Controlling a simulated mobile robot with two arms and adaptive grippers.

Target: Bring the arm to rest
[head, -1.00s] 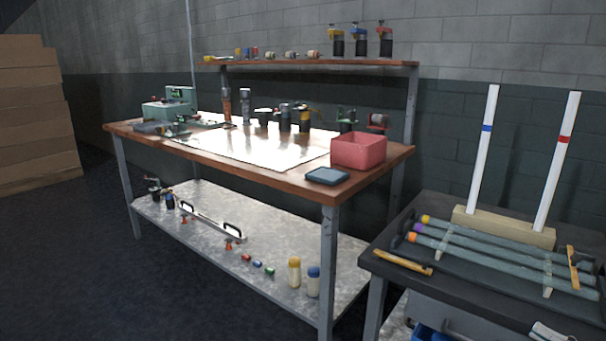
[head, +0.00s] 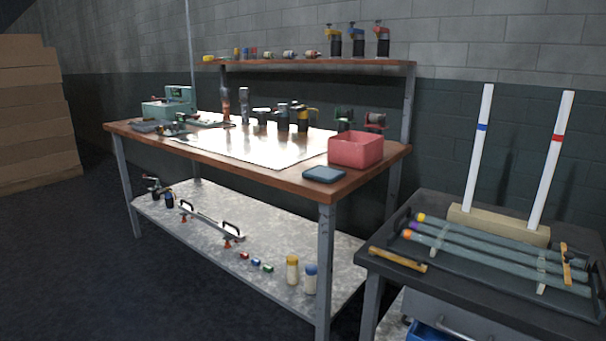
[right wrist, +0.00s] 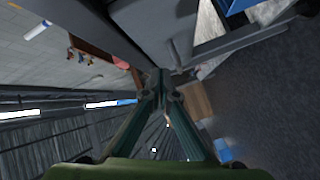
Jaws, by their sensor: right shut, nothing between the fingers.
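My right gripper (right wrist: 163,82) is in the right wrist view. Its two green fingers come together at the tips, shut with nothing between them. Neither arm shows in the head view, and my left gripper is in no view. In the head view, three grey glass tubes with coloured ends (head: 490,250) lie on a dark tray on the dark cart (head: 385,262) at right. Two white tubes stand upright in a pale wooden block (head: 498,225), one with a blue band (head: 481,140) and one with a red band (head: 552,160).
A workbench (head: 318,190) with a red bin (head: 355,150), a blue-grey pad (head: 324,174) and several tools stands left of the cart. Cardboard boxes (head: 35,115) are stacked far left. The dark floor (head: 75,260) at front left is clear.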

